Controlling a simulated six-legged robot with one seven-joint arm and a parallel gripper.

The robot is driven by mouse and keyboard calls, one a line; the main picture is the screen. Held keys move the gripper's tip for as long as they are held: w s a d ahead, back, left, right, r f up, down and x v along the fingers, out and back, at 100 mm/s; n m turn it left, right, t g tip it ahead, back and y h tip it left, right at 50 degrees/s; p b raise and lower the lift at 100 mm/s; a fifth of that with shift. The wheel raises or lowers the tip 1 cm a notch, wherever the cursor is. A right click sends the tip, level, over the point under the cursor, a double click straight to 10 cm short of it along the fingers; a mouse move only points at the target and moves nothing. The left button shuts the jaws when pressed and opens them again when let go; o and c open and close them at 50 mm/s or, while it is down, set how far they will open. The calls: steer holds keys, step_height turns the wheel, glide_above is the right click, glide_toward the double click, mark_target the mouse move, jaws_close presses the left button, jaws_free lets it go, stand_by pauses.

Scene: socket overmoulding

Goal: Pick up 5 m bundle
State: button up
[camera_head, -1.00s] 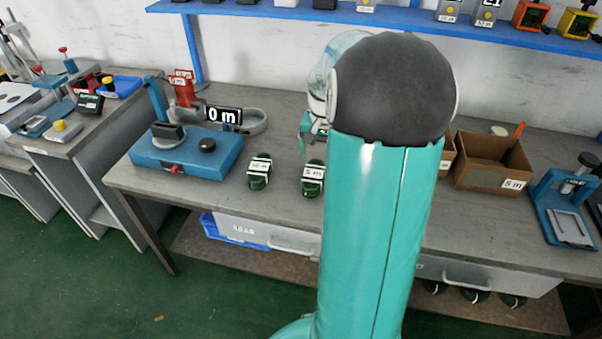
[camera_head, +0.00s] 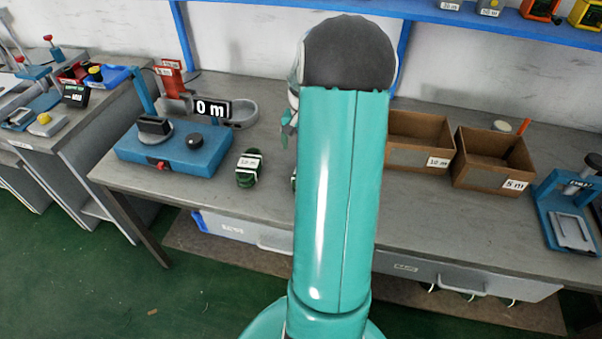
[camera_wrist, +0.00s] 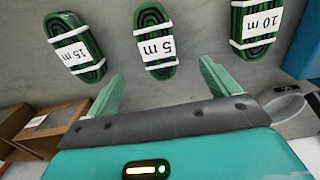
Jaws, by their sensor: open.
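The 5 m bundle (camera_wrist: 156,42), a dark green coil with white ties and a "5 m" label, lies on the bench in the wrist view, between a 15 m bundle (camera_wrist: 74,48) and a 10 m bundle (camera_wrist: 257,24). My gripper (camera_wrist: 161,72) is open and empty, its green fingers spread to either side of the 5 m bundle's near end in the picture. I cannot tell the height gap. In the head view my arm hides almost all of the 5 m bundle; the 10 m bundle (camera_head: 248,168) shows left of the arm.
A blue measuring device (camera_head: 175,150) with a "0 m" display (camera_head: 212,109) stands left on the bench. Cardboard boxes labelled 10 m (camera_head: 418,157) and 5 m (camera_head: 488,175) stand to the right. A blue shelf (camera_head: 490,22) runs above. Bare bench lies in front of the boxes.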

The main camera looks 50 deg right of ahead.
steer(key=f, duration=0.6)
steer(key=shift+s+f, duration=0.3)
steer(key=f, duration=0.5)
steer(key=shift+w+d+f, duration=0.1)
steer(key=shift+d+f, duration=0.05)
steer(key=shift+d, duration=0.05)
steer(key=c, duration=1.1)
